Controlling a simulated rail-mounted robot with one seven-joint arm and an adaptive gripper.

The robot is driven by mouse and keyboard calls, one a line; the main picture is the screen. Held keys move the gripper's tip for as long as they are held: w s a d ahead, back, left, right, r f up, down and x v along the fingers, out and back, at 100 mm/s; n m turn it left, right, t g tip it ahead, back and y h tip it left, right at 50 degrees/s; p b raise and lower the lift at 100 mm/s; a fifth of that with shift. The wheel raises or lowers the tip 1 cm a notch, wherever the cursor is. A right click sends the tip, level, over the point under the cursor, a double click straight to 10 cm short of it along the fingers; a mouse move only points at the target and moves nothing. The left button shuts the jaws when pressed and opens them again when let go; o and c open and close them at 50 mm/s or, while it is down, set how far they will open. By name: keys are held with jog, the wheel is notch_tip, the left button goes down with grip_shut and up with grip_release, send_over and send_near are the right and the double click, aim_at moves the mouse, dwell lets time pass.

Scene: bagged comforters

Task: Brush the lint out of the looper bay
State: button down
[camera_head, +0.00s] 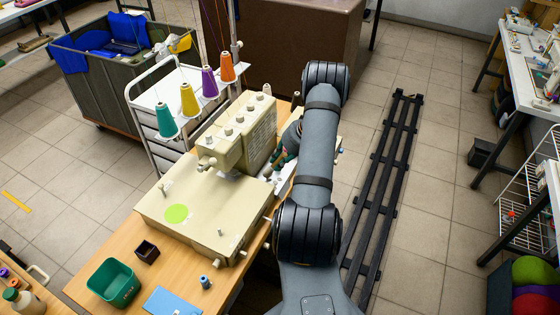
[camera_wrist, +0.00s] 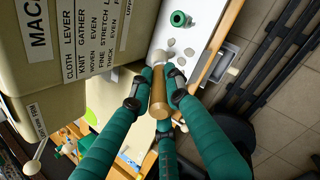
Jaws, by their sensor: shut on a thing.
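The beige overlock machine (camera_head: 205,205) stands on the wooden table, and its labelled side (camera_wrist: 85,35) fills the upper left of the wrist view. Beside it is a white surface (camera_wrist: 196,32) with several small grey clumps (camera_wrist: 188,52) that look like lint. I cannot tell the exact bounds of the looper bay. My gripper (camera_wrist: 160,82) has green fingers shut around the wooden handle of a brush (camera_wrist: 158,104). The brush's pale tip (camera_wrist: 157,58) points toward the white surface, close to the clumps; contact is unclear. In the head view my arm hides most of the gripper.
Thread cones, such as the orange one (camera_head: 227,67), stand behind the machine. A green spool (camera_wrist: 179,18) sits on the white surface. A green bin (camera_head: 110,284), a small dark box (camera_head: 147,251) and a blue card (camera_head: 172,302) lie at the table's front. A black slatted rack (camera_head: 385,180) lies on the floor.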

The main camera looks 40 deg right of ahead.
notch_tip(320, 180, down, 2)
jog(key=shift+w+a+f+b, duration=0.1)
jog(key=shift+w+f+b, duration=0.1)
jog(key=shift+b, duration=0.55)
jog(key=shift+s+f, duration=0.1)
jog(key=shift+s+d, duration=1.75)
jog(key=shift+s, duration=1.7)
notch_tip(320, 180, up, 7)
jog(key=p, duration=0.4)
jog(key=shift+p, duration=0.3)
